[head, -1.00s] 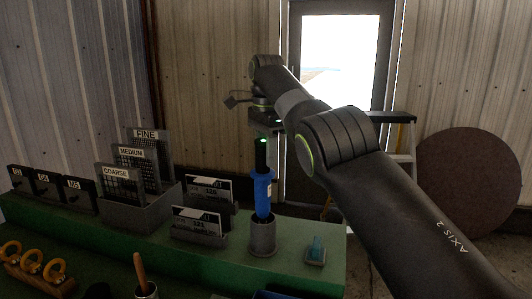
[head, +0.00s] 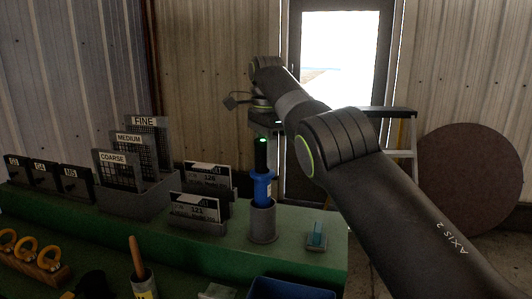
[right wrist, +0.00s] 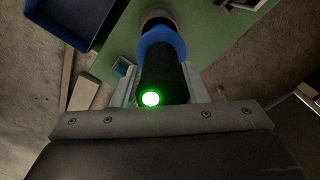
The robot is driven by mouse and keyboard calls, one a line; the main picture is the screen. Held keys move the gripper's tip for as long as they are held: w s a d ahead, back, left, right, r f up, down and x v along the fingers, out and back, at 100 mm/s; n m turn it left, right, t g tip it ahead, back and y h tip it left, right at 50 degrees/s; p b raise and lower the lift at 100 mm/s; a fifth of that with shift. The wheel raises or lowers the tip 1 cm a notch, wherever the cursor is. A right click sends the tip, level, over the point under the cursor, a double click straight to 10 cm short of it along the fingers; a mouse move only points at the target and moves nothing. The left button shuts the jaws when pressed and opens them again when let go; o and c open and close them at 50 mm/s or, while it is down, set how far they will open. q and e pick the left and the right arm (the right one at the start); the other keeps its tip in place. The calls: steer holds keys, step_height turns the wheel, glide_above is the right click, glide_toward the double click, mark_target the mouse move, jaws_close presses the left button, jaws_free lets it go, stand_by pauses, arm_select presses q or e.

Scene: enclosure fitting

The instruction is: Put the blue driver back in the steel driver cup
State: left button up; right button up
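The blue driver (head: 262,190) stands upright with its lower end inside the mouth of the steel driver cup (head: 263,224). It has a blue body and a black upper part with a green light on top. My right gripper (head: 263,137) is above the cup, shut on the driver's black upper part. In the right wrist view the driver (right wrist: 160,55) shows between the fingers, its blue collar beyond them, with the cup (right wrist: 158,16) partly hidden behind it. How deep the tip sits is hidden. My left gripper is not in view.
The cup stands on a green raised shelf (head: 290,258). Card holders (head: 199,212) are close to its left, and a small teal block on a grey base (head: 316,236) is to its right. A blue bin (head: 290,288) lies in front, below the shelf. Mesh sheets (head: 120,171) stand further left.

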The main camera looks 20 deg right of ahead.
steer(key=o, duration=0.3)
steer(key=shift+o, duration=0.2)
steer(key=shift+f, duration=0.1)
